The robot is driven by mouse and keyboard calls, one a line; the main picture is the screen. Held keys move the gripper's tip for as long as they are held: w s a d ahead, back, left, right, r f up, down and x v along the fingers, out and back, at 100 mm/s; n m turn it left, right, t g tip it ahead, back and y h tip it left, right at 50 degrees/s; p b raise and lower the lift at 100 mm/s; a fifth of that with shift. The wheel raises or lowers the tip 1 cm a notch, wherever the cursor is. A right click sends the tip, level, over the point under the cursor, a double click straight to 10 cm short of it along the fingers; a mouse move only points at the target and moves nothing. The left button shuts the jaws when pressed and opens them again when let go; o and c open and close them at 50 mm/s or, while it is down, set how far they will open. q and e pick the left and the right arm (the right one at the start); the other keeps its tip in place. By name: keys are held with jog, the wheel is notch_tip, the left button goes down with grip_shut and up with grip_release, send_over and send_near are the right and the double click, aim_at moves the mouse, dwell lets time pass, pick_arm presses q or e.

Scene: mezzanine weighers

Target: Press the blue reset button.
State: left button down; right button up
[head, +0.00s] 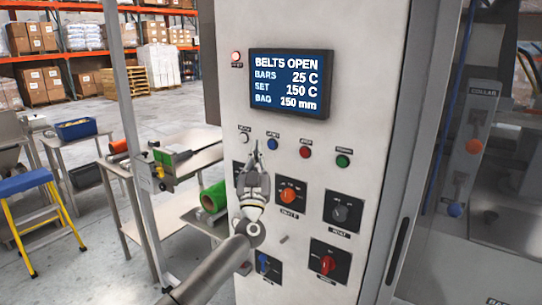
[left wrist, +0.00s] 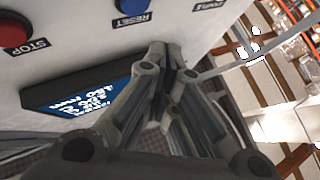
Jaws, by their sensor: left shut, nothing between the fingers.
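The blue reset button (head: 272,144) is in a row of buttons on the pale upright panel (head: 310,30), below the display. It also shows at the top edge of the left wrist view (left wrist: 126,6), partly cut off, beside a label that reads RESET. My left gripper (head: 256,147) is shut and empty, its tips pointing up in front of the panel, just left of the blue button. In the left wrist view the shut fingertips (left wrist: 168,50) appear below and right of the button; contact with the panel cannot be told. My right gripper is not in view.
A red stop button (head: 305,152) and a green button (head: 343,161) are to the right of the blue one, a white button (head: 244,138) to its left. Rotary switches, including an orange one (head: 290,195), sit below. A dark display (head: 291,83) is above.

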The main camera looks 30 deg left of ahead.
aim_at(271, 145)
pick_arm(q)
jog(key=shift+w+d, duration=0.15)
jog(key=shift+w, duration=1.25)
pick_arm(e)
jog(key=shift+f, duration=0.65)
pick_arm(q)
jog(key=shift+w, duration=0.1)
jog(key=shift+w, duration=0.35)
